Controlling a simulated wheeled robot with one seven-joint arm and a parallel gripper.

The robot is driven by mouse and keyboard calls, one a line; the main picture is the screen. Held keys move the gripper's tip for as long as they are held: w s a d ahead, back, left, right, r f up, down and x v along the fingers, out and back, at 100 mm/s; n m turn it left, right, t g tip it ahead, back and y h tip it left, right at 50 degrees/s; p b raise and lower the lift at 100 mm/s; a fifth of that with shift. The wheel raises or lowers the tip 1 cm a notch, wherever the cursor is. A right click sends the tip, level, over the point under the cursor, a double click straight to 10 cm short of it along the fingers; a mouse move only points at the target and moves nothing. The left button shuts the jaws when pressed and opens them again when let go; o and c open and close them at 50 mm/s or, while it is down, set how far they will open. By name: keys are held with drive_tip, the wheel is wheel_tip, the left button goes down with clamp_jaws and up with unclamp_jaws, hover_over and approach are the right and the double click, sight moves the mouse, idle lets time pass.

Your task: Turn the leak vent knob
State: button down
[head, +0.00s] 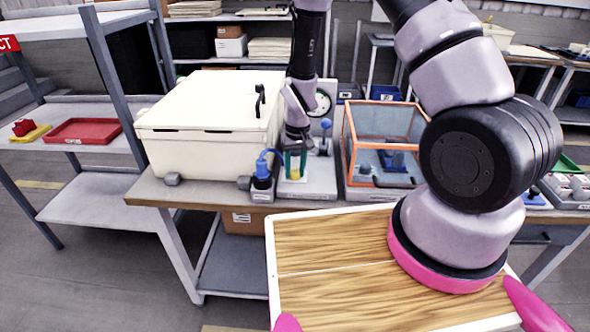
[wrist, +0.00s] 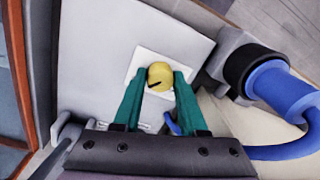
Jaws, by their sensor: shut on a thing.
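A round yellow knob (wrist: 159,74) with a dark pointer mark sits on a white square plate (wrist: 148,62) on a grey panel. In the head view the knob (head: 294,174) shows low between the fingers, on a grey unit on the bench. I take it as the leak vent knob; no label on it is readable. My gripper (wrist: 160,82) has teal fingers, one on each side of the knob, shut on it. In the head view my gripper (head: 295,168) points down at the unit, partly hiding the knob.
A blue hose with a black fitting (wrist: 262,75) stands close beside the panel. A large cream chest (head: 210,120) is left of my gripper. A round dial (head: 323,103) stands behind, and an orange-framed clear box (head: 348,130) is to the right.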

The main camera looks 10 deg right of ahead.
sight(297, 171)
drive_tip(key=shift+m, duration=0.7)
drive_tip(key=shift+c, duration=2.3)
unclamp_jaws()
wheel_tip(297, 171, up, 11)
drive_tip(key=shift+d, duration=0.3)
